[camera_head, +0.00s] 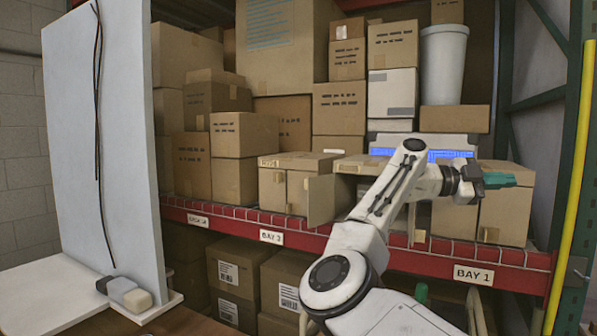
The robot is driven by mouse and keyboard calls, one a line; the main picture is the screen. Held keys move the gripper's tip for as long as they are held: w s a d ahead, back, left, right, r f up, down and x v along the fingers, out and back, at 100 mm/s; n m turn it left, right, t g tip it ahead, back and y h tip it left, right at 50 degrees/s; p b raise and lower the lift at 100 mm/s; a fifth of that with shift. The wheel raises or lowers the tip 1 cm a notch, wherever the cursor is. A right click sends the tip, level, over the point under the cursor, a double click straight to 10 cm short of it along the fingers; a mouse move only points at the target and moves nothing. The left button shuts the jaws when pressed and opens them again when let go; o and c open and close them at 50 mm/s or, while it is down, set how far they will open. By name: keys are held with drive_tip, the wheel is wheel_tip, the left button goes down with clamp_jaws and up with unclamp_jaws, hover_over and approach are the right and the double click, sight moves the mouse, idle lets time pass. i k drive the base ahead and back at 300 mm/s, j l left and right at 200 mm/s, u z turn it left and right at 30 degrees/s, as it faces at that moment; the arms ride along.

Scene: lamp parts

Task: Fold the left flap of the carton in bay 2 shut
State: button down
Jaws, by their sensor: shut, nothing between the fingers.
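The carton (350,168) on the red-edged shelf between the bay 3 and bay 1 labels stands partly behind my arm. Its left flap (321,200) is swung open and juts out toward me at the carton's left side. My arm hides much of the carton's front and any label below it. A strip of cardboard shows at the arm's right, but I cannot tell if it is the right flap. My gripper (498,180) has teal fingers, is shut and empty, and is in front of the bay 1 carton (507,207), well to the right of the left flap.
The bay 3 carton (288,188) stands just left of the open flap. Stacked boxes, a white bin (443,65) and a grey-blue crate (385,146) are behind. A white panel (100,140) stands at left, and a yellow post (571,190) at right. More boxes (237,272) sit below.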

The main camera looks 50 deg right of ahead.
sight(320, 188)
drive_tip(key=i+l, duration=0.1)
drive_tip(key=i, duration=0.5)
drive_tip(key=i+l, duration=0.1)
drive_tip(key=i, duration=0.55)
drive_tip(key=i+l, duration=0.15)
drive_tip(key=i, duration=0.45)
